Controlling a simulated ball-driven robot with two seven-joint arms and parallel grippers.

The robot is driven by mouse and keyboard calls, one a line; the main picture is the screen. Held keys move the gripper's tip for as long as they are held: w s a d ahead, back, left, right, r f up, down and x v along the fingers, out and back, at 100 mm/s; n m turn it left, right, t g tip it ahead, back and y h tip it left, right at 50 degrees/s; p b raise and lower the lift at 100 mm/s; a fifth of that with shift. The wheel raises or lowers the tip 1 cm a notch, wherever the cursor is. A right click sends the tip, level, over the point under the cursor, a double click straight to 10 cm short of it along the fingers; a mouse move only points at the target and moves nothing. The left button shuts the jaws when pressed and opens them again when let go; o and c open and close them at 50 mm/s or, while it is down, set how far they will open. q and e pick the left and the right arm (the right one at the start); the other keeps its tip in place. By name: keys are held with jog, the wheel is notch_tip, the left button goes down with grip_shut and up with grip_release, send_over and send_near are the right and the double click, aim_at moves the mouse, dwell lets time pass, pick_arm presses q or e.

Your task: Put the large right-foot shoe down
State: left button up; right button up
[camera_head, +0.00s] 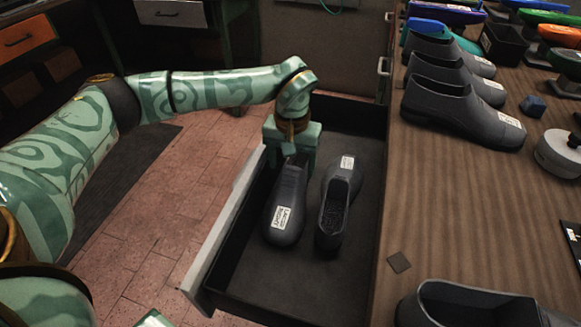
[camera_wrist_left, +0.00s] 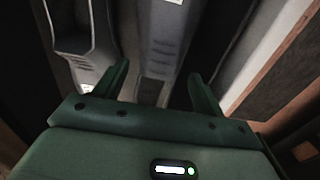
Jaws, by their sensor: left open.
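A dark grey shoe (camera_head: 287,195) with a white label that seems to read large right lies in the open drawer (camera_head: 262,281). No opening shows on its upper side, and ridges show on it in the left wrist view (camera_wrist_left: 163,45), so it seems to lie sole up. My left gripper (camera_head: 293,157) is over its far end. The fingers (camera_wrist_left: 158,72) are open, one on each side of the shoe, with gaps showing. A second dark shoe (camera_head: 348,179) lies beside it on the right, opening up. My right gripper is not in view.
The wooden bench top (camera_head: 435,190) borders the drawer on the right. The near part of the drawer is bare.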

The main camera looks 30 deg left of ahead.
pick_arm(q)
notch_tip(320, 180, up, 9)
jog(key=p, duration=0.3)
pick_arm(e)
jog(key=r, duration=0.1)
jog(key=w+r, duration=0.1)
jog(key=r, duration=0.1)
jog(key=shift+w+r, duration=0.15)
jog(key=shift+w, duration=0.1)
